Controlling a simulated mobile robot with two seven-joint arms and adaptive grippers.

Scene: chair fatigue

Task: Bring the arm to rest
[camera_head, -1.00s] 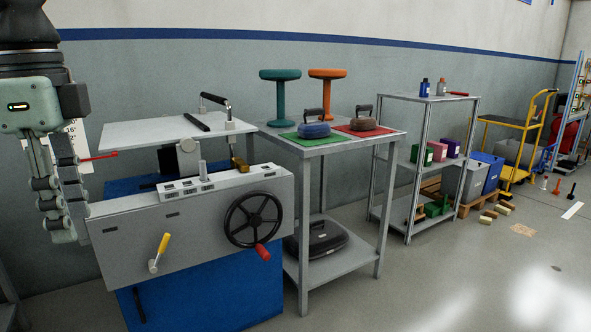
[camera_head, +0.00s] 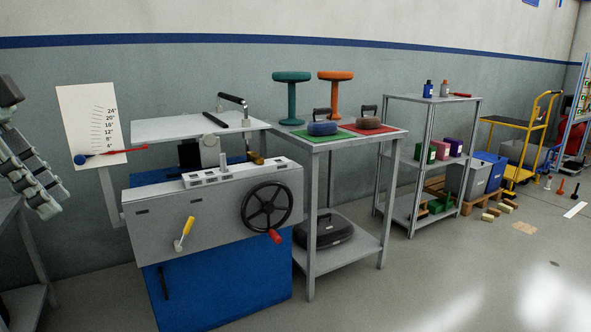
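My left gripper (camera_head: 45,203) shows at the left edge, its jointed grey fingers pointing down and right. It is cut off by the frame, and I cannot tell whether the fingers are open or shut. No object shows between them. It hangs in the air left of the grey and blue machine (camera_head: 155,222), apart from it. The machine has a black handwheel (camera_head: 267,206) with a red knob, a yellow-handled lever (camera_head: 184,234) and a flat grey top plate (camera_head: 170,127). A white scale board (camera_head: 88,105) with a red pointer (camera_head: 122,150) stands behind. My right gripper is not in view.
A steel table (camera_head: 335,139) right of the machine holds teal (camera_head: 291,95) and orange (camera_head: 335,95) stools and two weights on green and red mats. A shelf rack (camera_head: 427,135) and yellow cart (camera_head: 517,130) stand farther right. Another table (camera_head: 22,290) is at lower left. The front-right floor is clear.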

